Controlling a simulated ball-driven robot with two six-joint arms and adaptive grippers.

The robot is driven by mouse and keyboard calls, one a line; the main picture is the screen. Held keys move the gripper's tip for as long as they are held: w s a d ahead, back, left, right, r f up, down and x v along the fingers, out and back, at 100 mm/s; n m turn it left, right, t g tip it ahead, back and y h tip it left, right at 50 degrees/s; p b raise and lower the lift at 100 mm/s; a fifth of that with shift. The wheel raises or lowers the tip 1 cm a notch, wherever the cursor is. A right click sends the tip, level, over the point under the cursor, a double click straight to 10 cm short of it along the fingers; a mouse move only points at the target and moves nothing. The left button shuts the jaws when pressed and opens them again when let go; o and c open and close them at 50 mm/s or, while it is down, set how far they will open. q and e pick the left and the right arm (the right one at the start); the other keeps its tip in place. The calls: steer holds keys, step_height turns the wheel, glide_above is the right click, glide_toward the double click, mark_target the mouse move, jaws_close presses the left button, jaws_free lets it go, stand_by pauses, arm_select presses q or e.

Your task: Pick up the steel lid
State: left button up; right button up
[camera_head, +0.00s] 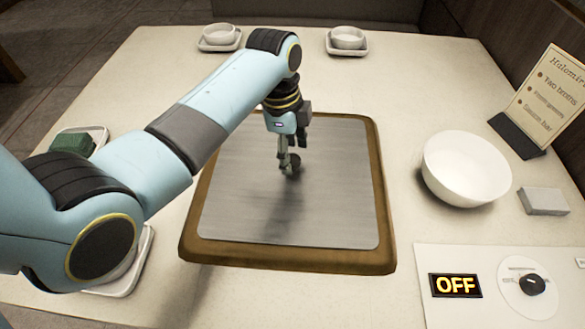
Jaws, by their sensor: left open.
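The steel lid (330,205) is a flat, brushed grey plate lying level in a brown wooden-rimmed frame (290,258) at the middle of the table. My left gripper (289,165) points down over the upper middle part of the lid, with its shadow falling on the plate below. It is open. Its dark fingertips overlap the lid in the picture, and whether they touch it or a handle there cannot be told. My right gripper is not in view.
A white bowl (466,168), a grey block (543,201) and a menu card (548,98) stand at the right. A panel with an OFF sign (455,286) lies at front right. Small dishes (347,40) sit at the back (219,37) and a green item (72,143) at left.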

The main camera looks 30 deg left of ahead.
arm_select(q)
steer(key=shift+d+f, duration=0.2)
steer(key=shift+f, duration=1.05)
jaws_close()
